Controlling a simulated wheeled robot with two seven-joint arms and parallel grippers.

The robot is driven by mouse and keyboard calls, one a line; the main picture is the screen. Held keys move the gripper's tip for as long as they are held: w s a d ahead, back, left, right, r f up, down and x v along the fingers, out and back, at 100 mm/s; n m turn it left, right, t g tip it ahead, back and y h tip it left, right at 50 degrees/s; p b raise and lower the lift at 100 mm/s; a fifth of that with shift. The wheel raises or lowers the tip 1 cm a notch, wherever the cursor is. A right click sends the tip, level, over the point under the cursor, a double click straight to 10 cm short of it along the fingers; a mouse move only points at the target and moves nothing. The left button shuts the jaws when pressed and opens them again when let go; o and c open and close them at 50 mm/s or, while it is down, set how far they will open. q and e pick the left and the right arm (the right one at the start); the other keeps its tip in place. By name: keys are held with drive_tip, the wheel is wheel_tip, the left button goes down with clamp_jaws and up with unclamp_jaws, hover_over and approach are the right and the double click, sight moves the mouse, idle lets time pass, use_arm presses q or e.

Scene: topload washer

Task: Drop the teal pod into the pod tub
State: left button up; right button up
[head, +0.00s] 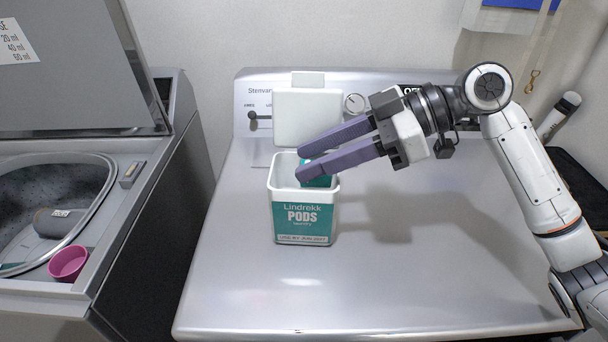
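The pod tub (303,221) is a white box with a teal "PODS" label, standing upright on the washer top with its mouth open. Its white lid (308,118) is raised behind it. My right gripper (301,166) reaches in from the right, its two purple fingers over the tub's mouth. The teal pod (318,182) sits between the fingers, partly covered by the near finger, and appears gripped at about rim height. The tub's floor is hidden. My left gripper is out of view.
The grey washer top (400,290) is clear around the tub. A control panel with a dial (354,103) is behind.

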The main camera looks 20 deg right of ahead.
drive_tip(key=shift+o, duration=1.3)
drive_tip(key=shift+d, duration=0.2)
drive_tip(key=b+v, duration=0.1)
drive_tip(key=v, duration=0.9)
drive_tip(key=shift+s, duration=0.1)
